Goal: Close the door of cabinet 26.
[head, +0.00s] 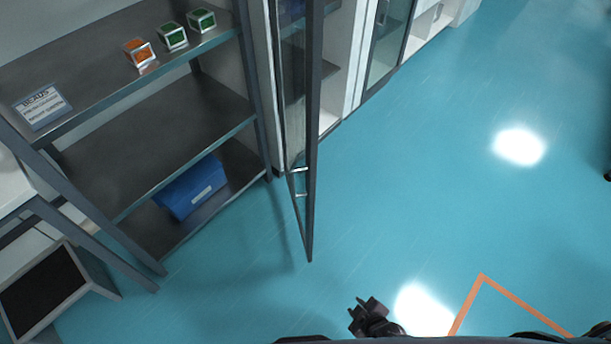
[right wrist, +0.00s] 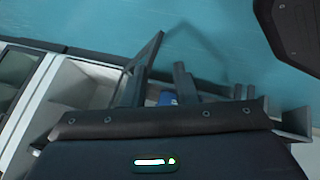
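A tall glass door with a dark frame (head: 313,130) stands swung open in the head view, its free edge out over the floor. It has metal handles (head: 299,170). The white cabinet (head: 341,62) behind it is partly hidden, and I can read no number 26. What looks like the same door (right wrist: 150,58) shows in the right wrist view beyond the fingers. My right gripper (head: 366,308) is low and right of the door's near end, apart from it. In the right wrist view its fingers (right wrist: 159,88) are spread with nothing between them. My left gripper is not in view.
A grey shelf rack (head: 150,110) stands left of the door, with small green and orange boxes (head: 140,52) on top and a blue bin (head: 192,188) below. Another glass-doored cabinet (head: 388,40) is farther back. The blue-green floor (head: 430,180) on the right is clear, with an orange line (head: 480,277).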

